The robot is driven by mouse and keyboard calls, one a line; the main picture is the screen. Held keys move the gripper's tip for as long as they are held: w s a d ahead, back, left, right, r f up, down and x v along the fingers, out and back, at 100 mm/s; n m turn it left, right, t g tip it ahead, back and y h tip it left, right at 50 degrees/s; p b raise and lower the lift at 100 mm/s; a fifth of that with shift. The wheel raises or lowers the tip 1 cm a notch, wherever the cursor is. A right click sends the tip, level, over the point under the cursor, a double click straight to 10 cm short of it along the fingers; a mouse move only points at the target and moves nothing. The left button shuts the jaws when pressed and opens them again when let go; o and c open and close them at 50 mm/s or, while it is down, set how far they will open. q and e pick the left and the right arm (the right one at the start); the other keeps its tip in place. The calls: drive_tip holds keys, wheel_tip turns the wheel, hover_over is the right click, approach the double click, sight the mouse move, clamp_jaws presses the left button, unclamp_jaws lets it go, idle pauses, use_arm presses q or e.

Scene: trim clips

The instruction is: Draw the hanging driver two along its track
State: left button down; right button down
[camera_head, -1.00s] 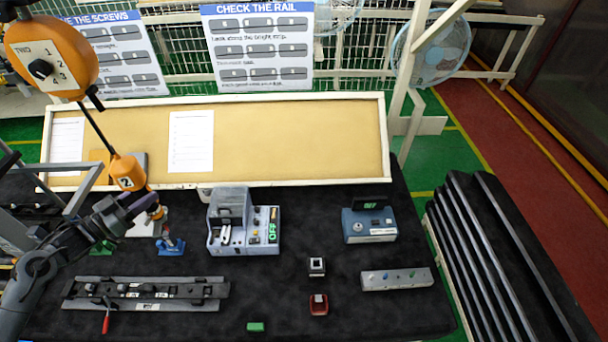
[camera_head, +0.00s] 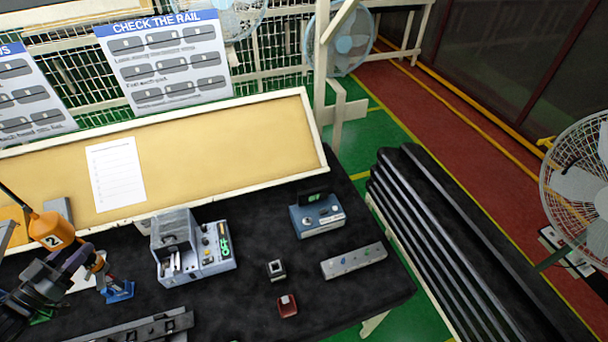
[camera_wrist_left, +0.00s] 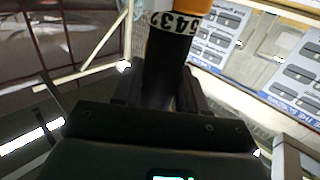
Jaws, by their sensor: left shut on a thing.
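Driver two (camera_head: 50,231) is an orange-bodied hanging tool marked "2" at the far left of the head view. It hangs tilted from a thin dark line that runs up out of the picture. My left gripper (camera_head: 80,261) is shut on the driver's dark lower part, just above the table. In the left wrist view the jaws close around a black cylinder, the driver's body (camera_wrist_left: 168,62), with a white numbered band and orange above it. The driver's track and its reel are outside the head view. My right gripper is not in view.
A blue stand (camera_head: 118,291) is close by the driver. A grey fixture (camera_head: 192,250), a blue box (camera_head: 318,215), a button strip (camera_head: 354,261) and two small blocks stand on the black table. A framed tan board (camera_head: 220,155) runs behind. Dark rails (camera_head: 440,230) lie to the right.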

use_arm(q)
drive_tip(key=c, duration=0.5)
unclamp_jaws()
drive_tip(key=shift+f, duration=0.1)
drive_tip(key=shift+s+a, duration=0.1)
drive_tip(key=shift+s, duration=0.3)
drive_tip(key=shift+b+v, duration=1.6)
drive_tip(key=shift+v, duration=3.4)
drive_tip(key=shift+r, duration=0.2)
